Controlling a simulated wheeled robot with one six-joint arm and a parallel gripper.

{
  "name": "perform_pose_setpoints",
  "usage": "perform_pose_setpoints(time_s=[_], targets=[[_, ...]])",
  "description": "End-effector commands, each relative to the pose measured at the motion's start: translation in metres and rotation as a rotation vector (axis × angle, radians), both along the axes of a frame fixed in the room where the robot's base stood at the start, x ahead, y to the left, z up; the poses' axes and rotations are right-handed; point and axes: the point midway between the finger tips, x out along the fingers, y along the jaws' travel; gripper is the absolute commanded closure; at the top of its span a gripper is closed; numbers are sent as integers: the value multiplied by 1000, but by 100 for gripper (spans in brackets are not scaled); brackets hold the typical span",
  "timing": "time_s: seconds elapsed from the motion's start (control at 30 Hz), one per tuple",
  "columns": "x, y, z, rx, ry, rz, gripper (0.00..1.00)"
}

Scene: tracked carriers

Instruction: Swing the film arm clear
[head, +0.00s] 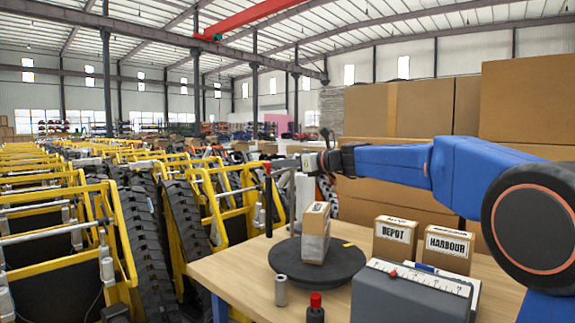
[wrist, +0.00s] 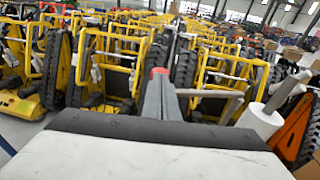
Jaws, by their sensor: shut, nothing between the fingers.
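My gripper (head: 279,163) reaches left over the table in the head view, its fingers shut and empty; the closed fingers (wrist: 160,95) also show in the wrist view. A dark upright post with a red top (head: 268,200) stands right at the fingertips. A red patch (wrist: 159,71) shows at the finger ends in the wrist view; I cannot tell whether they touch it. A white roll (head: 304,194) stands upright behind the black turntable (head: 345,262); a white roll (wrist: 259,121) is right of the fingers in the wrist view. A carton (head: 315,235), its lower part greyish, stands on the turntable. Which part is the film arm is unclear.
Cartons marked DEPOT (head: 394,242) and HARBOUR (head: 446,250) stand right of the turntable. A grey box with a ruler (head: 412,291), a metal cylinder (head: 281,290) and a red-capped bottle (head: 315,308) are in front. Yellow tracked carriers (head: 110,225) crowd the left.

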Motion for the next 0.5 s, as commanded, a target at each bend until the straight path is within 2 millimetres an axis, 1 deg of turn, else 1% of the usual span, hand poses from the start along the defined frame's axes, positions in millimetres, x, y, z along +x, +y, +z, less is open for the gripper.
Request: perform_pose_setpoints(time_s=[0.37, 0.5], targets=[[0, 1, 0, 0, 0, -2, 100], [1, 4, 0, 0, 0, -16, 100]])
